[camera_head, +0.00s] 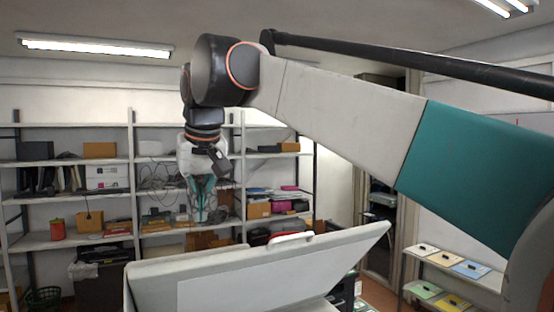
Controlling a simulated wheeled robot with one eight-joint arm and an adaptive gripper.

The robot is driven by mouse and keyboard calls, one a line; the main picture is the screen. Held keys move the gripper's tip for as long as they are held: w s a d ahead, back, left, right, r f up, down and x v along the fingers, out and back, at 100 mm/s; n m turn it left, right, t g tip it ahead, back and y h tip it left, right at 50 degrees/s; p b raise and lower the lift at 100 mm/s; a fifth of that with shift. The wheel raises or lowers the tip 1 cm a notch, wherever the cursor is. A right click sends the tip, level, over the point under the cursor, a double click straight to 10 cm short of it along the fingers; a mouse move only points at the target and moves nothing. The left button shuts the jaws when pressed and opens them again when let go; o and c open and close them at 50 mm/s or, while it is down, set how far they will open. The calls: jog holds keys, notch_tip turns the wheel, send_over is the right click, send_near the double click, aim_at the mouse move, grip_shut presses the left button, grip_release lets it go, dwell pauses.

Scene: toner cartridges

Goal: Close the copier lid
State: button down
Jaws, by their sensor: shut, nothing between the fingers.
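The copier lid (330,252) is a large light-grey panel with a paler inner sheet at the bottom centre. It stands raised and tilted, with a white handle (290,238) on its upper edge. My gripper (200,218) hangs from my arm, pointing down, above and left of the handle in the picture. Its teal fingers are shut and empty. It appears apart from the lid, with shelving behind it. How far it is from the lid in depth I cannot tell. The copier's body is mostly below the frame.
Metal shelves (75,161) with boxes, binders and cables line the back wall. A low rack (455,268) with coloured folders stands at the right. A green wire basket (42,297) is on the floor at the lower left. My arm crosses the upper right.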

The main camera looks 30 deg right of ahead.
jog(key=x, duration=0.3)
jog(key=shift+s+d, duration=0.15)
jog(key=shift+d, duration=0.05)
jog(key=s+f+p, duration=0.1)
jog(key=s+f, duration=0.1)
jog(key=s, duration=0.1)
jog(key=shift+f, duration=0.4)
jog(key=shift+w+a+f, duration=0.1)
jog(key=shift+f, duration=0.05)
